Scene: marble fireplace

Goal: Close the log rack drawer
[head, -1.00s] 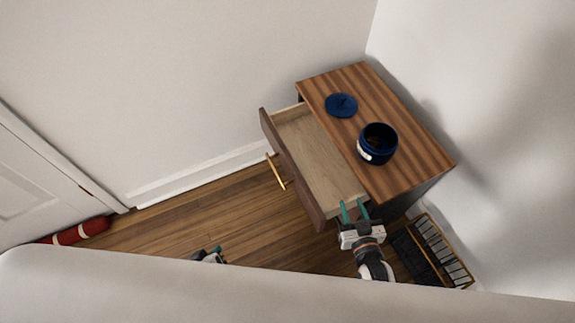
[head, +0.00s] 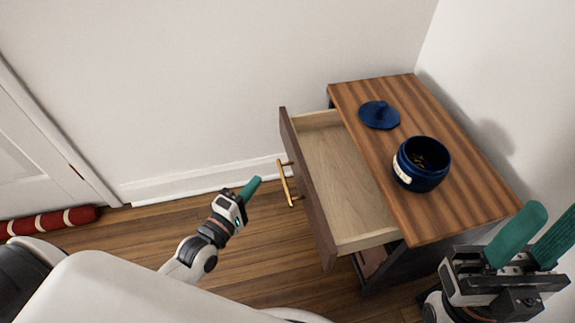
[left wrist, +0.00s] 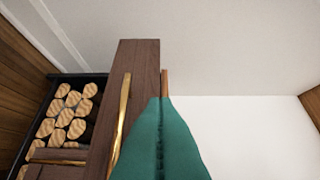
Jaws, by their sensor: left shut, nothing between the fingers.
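The log rack drawer (head: 345,180) is pulled out of the wooden cabinet and looks empty inside. Its dark brown front (head: 306,190) faces left and carries a gold bar handle (head: 287,184). My left gripper (head: 253,186) is shut and empty, left of the handle and apart from it in the head view. In the left wrist view its teal fingers (left wrist: 160,135) lie together in front of the brown drawer front (left wrist: 143,65) and gold handle (left wrist: 122,120); contact cannot be told. My right gripper (head: 537,235) is open and empty, right of the cabinet's near corner.
A blue jar (head: 421,165) and its lid (head: 380,115) sit apart on the cabinet top (head: 440,130). Cut logs (left wrist: 65,115) show in the rack in the left wrist view. A red roll (head: 50,222) lies by the door. Floor left of the drawer is clear.

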